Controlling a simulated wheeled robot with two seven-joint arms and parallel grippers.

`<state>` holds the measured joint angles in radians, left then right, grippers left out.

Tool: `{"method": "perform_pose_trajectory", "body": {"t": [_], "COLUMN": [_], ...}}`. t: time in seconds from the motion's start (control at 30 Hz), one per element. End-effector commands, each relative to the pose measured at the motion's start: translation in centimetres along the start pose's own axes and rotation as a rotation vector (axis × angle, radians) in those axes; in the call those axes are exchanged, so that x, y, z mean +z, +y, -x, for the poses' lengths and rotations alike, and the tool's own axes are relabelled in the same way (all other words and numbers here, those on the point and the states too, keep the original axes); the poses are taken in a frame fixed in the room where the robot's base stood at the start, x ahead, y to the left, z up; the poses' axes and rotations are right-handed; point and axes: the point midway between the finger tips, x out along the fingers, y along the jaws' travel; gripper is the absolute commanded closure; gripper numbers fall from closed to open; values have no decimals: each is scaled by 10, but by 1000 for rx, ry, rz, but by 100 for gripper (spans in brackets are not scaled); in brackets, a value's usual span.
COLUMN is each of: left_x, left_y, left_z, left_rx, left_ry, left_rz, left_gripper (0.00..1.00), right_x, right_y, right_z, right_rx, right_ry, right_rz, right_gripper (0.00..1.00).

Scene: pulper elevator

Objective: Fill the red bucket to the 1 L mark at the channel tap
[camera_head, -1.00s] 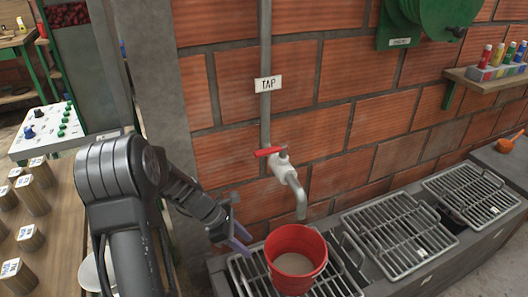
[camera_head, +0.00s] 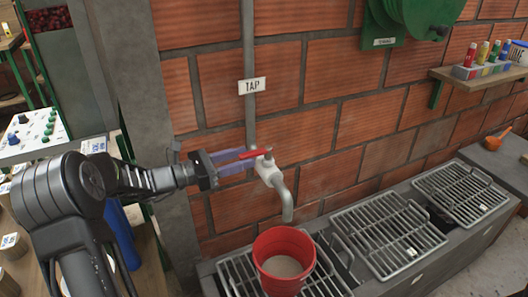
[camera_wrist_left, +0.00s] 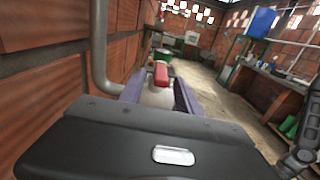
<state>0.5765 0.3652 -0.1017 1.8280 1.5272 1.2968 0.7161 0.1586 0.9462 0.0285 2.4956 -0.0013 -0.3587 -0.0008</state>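The red bucket (camera_head: 284,250) stands upright on a metal grate under the spout of the channel tap (camera_head: 277,183). Its inside shows a pale grey-beige surface; I cannot tell whether this is water, and no 1 L mark is readable. The tap's red lever (camera_head: 258,153) points left towards my left gripper (camera_head: 243,161). The purple fingers are apart, at the lever's left end. In the left wrist view the red lever (camera_wrist_left: 161,74) lies between the spread fingers (camera_wrist_left: 157,95); contact cannot be told. My right gripper is out of view.
A brick wall with a vertical pipe (camera_head: 248,55) and a TAP sign (camera_head: 252,86) stands behind the tap. More grates (camera_head: 388,238) run along the channel to the right. A shelf (camera_head: 480,82) with coloured bottles and a green reel (camera_head: 412,18) are on the wall.

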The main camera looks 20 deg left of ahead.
Motion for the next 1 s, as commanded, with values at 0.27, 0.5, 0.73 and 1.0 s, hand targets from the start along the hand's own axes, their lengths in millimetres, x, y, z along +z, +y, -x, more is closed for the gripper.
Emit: {"method": "perform_pose_trajectory", "body": {"t": [0.27, 0.5, 0.73, 1.0], "left_x": [0, 0, 0, -1], "left_y": [-1, -1, 0, 0], "left_z": [-41, -68, -71, -70], "left_rx": [-4, -2, 0, -1], "left_ry": [1, 1, 2, 2], "left_rz": [2, 0, 0, 1], "left_gripper": [60, 60, 60, 76], "right_x": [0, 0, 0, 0], "right_y": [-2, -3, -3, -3], "right_z": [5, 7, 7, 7], "right_rx": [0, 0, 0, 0], "right_ry": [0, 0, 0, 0], "right_rz": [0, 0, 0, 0], "right_gripper": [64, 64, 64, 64]}}
